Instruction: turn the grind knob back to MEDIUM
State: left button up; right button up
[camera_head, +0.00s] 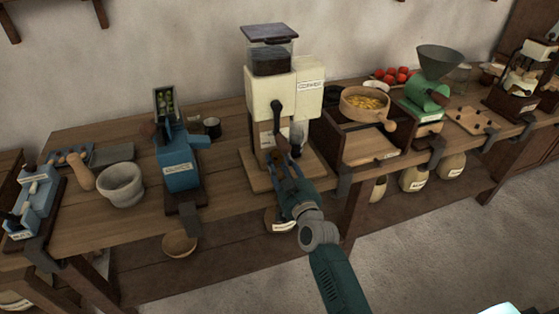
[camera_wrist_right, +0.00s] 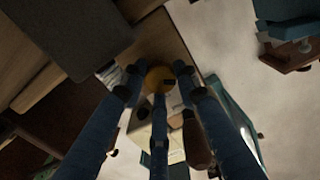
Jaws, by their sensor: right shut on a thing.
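The cream grinder (camera_head: 264,98) stands upright on the wooden bench, with a dark hopper on top and a dark lever on its front. My right gripper (camera_head: 281,162) reaches the lower front of the grinder. In the right wrist view, my blue fingers (camera_wrist_right: 160,80) close around a round yellowish knob (camera_wrist_right: 157,75) with a dark mark. In the head view the fingers hide the knob. The knob's setting cannot be read. My left gripper is not in view.
A blue press (camera_head: 177,160) and a stone mortar (camera_head: 121,186) stand left of the grinder. A wooden sieve (camera_head: 364,103) and a green mill (camera_head: 427,92) stand to its right. Open floor (camera_head: 440,240) lies in front of the bench.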

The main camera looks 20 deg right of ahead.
jog(key=m+p, duration=0.1)
jog(key=m, duration=0.4)
jog(key=shift+m, duration=0.3)
jog(key=m, duration=0.5)
jog(key=shift+f+p, duration=0.1)
jog(key=shift+p, duration=0.25)
jog(key=shift+m, duration=0.3)
jog(key=o, duration=1.2)
jog(key=s, duration=1.2)
jog(key=shift+d, duration=0.15)
